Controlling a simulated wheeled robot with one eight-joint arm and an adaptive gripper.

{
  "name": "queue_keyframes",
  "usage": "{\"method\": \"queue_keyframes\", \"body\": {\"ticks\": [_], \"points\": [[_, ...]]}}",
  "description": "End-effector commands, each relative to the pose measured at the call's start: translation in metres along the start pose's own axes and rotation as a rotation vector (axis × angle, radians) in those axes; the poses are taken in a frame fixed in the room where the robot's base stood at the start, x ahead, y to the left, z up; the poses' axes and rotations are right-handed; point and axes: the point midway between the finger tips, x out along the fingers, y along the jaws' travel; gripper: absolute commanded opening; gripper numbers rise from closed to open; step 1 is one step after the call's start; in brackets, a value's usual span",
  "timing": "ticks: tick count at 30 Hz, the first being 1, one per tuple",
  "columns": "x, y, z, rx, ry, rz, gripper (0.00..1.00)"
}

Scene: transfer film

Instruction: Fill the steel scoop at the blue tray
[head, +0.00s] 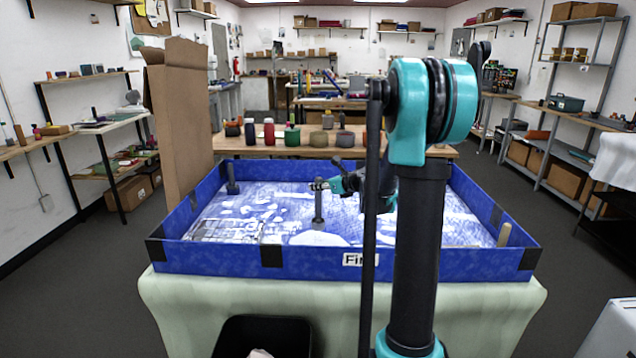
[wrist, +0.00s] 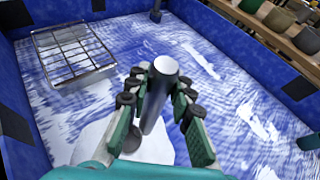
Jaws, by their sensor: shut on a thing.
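The blue tray (head: 310,262) is a wide, low-walled box on a cloth-covered table, its floor blue with white patches. My gripper (head: 322,185) is over the middle of the tray, shut on the upright grey handle of the steel scoop (head: 319,208). The scoop's lower end is down at the tray floor, over or beside a pale rounded patch; I cannot tell whether it holds anything.
A wire rack (head: 227,230) lies in the tray's left front. A dark upright tool (head: 232,179) stands at the back left, and a wooden piece (head: 504,235) at the right front corner. Several coloured pots (head: 292,136) stand on a table behind. A tall cardboard sheet (head: 180,125) rises at the left.

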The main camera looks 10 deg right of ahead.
Motion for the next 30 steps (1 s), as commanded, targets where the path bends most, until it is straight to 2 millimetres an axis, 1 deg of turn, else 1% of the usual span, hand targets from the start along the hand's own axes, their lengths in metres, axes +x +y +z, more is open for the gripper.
{"method": "queue_keyframes", "body": {"ticks": [30], "points": [[0.018, 0.0, -0.042, 0.0, 0.0, 0.0, 0.0]]}}
